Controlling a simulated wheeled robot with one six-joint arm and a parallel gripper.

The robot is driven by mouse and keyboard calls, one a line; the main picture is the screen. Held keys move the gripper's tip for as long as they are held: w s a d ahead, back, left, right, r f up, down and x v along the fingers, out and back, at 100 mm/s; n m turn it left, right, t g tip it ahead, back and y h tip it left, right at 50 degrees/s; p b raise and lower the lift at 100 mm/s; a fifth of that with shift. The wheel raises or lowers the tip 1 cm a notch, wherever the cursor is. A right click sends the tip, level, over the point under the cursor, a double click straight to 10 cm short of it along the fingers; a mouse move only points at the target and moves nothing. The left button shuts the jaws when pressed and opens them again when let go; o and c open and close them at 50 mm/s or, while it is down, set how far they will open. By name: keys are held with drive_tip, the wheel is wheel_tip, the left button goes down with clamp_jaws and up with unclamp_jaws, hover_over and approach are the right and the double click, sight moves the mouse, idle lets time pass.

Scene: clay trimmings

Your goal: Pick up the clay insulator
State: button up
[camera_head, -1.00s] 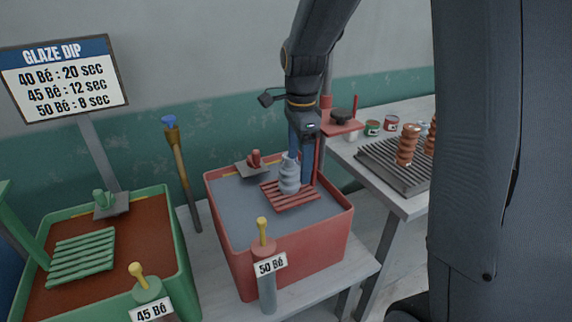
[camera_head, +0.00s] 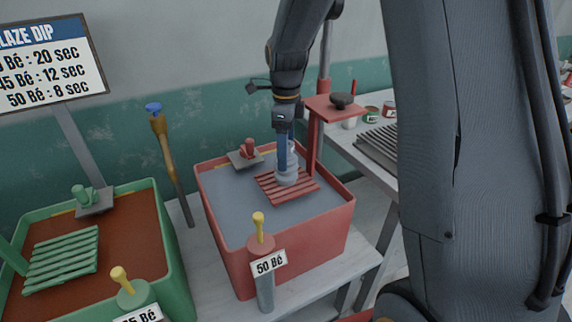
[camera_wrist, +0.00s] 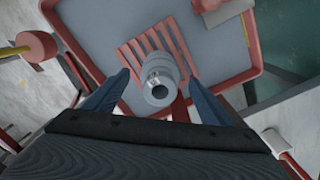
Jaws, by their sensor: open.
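The clay insulator (camera_head: 288,174) is grey-blue, ribbed and upright on a red slatted rack (camera_head: 276,189) in the red glaze tub (camera_head: 274,239). In the wrist view the insulator (camera_wrist: 158,80) is seen from above, with a hole in its top, between the two finger lines. My gripper (camera_head: 284,165) is at the insulator in the head view and hides part of it. In the wrist view my gripper (camera_wrist: 158,88) has its blue fingers well apart, one on each side of the insulator. I cannot see either finger touching it.
A red post with a small platform (camera_head: 335,104) rises close beside my gripper. A hydrometer with a yellow top labelled 50 Bé (camera_head: 262,240) stands at the front of the tub. A green tub (camera_head: 168,262) of brown glaze is at left. A ribbed rack (camera_head: 380,146) lies on the right table.

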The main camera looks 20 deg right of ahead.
sight(288, 178)
drive_tip(key=shift+f+p, duration=0.9)
drive_tip(key=shift+f, duration=1.45)
drive_tip(key=shift+c, duration=0.2)
drive_tip(key=c, duration=1.7)
